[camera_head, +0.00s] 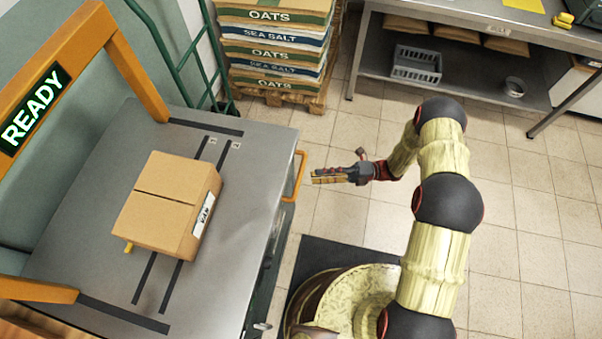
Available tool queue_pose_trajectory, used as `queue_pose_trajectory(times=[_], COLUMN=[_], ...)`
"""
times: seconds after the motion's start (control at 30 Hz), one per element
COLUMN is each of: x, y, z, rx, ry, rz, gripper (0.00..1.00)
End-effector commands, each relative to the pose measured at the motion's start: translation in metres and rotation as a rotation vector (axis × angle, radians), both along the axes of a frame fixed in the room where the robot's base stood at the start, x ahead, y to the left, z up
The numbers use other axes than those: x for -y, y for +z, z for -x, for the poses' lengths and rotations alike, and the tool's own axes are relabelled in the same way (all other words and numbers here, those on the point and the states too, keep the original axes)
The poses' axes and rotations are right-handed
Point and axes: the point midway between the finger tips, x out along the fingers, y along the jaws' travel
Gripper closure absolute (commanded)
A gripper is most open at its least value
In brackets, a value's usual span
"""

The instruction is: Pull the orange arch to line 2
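The orange arch (135,78) stands over the left part of a grey table (100,190), with a green READY sign (35,108) on its top beam. Its posts meet the table near dark strips at the far and near edges. Two dark lines cross the table to the right of the arch, partly covered by a box. Small labels at their far ends (236,145) are too small to read surely. My gripper (314,177) is off the table's right side, apart from the arch, pointing left. Its fingers look close together; their opening is unclear.
A closed cardboard box (170,200) lies on the table across the lines. An orange handle (299,176) sticks out from the table's right edge, near my fingertips. Stacked sacks (275,50) and a steel bench (470,75) stand behind.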

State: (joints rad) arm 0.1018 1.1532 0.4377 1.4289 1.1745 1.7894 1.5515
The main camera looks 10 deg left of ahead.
Motion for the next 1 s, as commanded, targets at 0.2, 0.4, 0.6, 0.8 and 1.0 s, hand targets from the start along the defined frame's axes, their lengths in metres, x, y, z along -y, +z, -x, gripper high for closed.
queue_pose_trajectory(times=[0.2, 0.4, 0.6, 0.8, 1.0], x=[-0.008, -0.036, -0.061, -0.072, -0.073], y=[0.003, 0.008, 0.012, 0.014, 0.015], z=[0.003, 0.013, 0.022, 0.025, 0.025], rx=[-0.061, -0.057, -0.057, -0.057, -0.057], ry=[0.017, 0.019, 0.017, 0.015, 0.015], rz=[0.014, 0.015, 0.014, 0.015, 0.015], gripper=[0.68, 0.68, 0.68, 0.68, 0.68])
